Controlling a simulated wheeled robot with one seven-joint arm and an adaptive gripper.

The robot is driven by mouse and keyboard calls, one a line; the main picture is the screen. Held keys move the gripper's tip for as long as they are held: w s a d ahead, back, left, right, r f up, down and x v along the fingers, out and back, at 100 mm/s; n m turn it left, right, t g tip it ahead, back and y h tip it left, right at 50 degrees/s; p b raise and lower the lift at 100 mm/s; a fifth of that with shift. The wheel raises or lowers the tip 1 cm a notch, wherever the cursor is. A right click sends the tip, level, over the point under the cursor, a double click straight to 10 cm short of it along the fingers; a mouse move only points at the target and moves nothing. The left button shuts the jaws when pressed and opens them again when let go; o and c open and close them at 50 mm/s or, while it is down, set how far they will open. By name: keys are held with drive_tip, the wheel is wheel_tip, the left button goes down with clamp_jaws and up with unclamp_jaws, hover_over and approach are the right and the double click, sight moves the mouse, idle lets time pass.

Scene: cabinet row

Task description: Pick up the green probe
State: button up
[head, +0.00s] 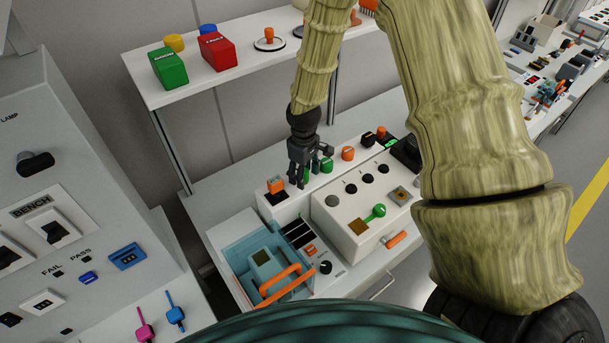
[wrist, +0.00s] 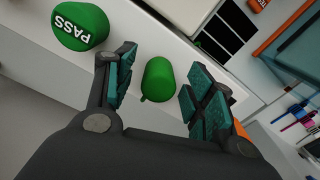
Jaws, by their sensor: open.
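A plain green cylinder (wrist: 158,80) with a small tip, seemingly the green probe, lies between the spread fingers of my gripper (wrist: 160,92) in the wrist view. A gap shows on both sides of it, and the fingers are open. In the head view my gripper (head: 303,180) points down over the back strip of the bench, and a bit of green (head: 307,173) shows beside its fingers. A second green cylinder marked PASS (wrist: 80,26) stands just outside one finger; it seems to be the green piece right of my gripper (head: 326,165).
An orange block (head: 276,185) stands left of my gripper, and an orange cylinder (head: 348,153) right of it. In front are a white panel box (head: 350,235) with a green lever (head: 378,211) and a clear blue bin (head: 240,265). A shelf (head: 230,82) hangs behind.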

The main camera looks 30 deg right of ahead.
drive_tip(key=shift+w+f, duration=0.15)
drive_tip(key=shift+w, duration=0.05)
drive_tip(key=c, duration=0.5)
drive_tip(key=shift+s, duration=0.15)
drive_tip(key=c, duration=0.6)
drive_tip(key=shift+c, duration=0.2)
